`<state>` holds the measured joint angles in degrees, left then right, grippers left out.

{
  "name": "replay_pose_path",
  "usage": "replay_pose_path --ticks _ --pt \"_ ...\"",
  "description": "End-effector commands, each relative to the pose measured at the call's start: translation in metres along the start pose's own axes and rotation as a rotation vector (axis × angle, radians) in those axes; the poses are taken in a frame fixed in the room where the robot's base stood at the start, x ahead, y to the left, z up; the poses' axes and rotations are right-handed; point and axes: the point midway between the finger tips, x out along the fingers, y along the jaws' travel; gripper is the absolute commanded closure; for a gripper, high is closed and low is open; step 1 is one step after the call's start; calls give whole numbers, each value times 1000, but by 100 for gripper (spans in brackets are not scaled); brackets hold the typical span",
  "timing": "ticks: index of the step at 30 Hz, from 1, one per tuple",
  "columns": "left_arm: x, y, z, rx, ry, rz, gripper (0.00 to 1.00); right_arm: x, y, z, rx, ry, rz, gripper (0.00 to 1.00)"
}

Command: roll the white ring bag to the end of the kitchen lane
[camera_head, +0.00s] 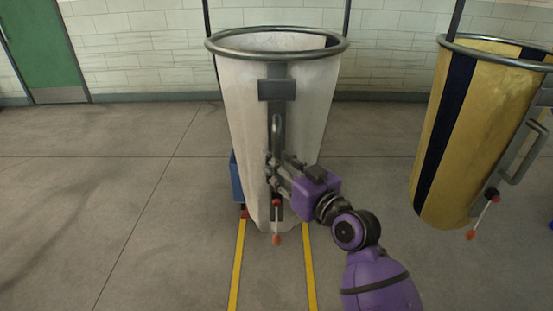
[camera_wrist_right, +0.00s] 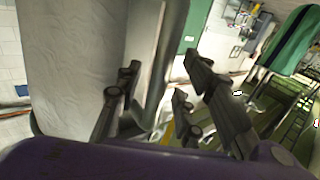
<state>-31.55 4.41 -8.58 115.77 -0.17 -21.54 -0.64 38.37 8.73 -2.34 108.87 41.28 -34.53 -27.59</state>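The white ring bag (camera_head: 240,110) hangs from a round metal ring and stands upright in the middle of the head view. A grey upright handle (camera_head: 278,125) runs down its near side; it also shows in the right wrist view (camera_wrist_right: 168,65). My right gripper (camera_head: 274,168) is at the lower part of this handle. In the right wrist view its fingers (camera_wrist_right: 165,95) stand apart, with the handle bar between them and a gap visible on the right finger's side. Two yellow floor lines (camera_head: 308,265) run from the bag toward me. My left gripper is out of view.
A yellow ring bag with dark stripes (camera_head: 476,130) stands to the right, with clear floor between the bags. A blue thing (camera_head: 236,178) shows partly behind the white bag. A tiled wall (camera_head: 140,45) and a green door (camera_head: 40,45) are behind. The left floor is free.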

Motion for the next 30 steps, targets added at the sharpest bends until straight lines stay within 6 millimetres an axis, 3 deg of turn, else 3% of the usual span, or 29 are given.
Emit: replay_pose_path --ticks 5,14,22,30 --pt "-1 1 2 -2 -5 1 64 16 0 0 2 1 1 64" --pt "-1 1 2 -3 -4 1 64 18 0 0 1 0 1 64" --pt "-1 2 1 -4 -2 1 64 18 0 0 1 0 1 100" --pt "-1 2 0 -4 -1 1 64 18 0 0 1 0 1 100"
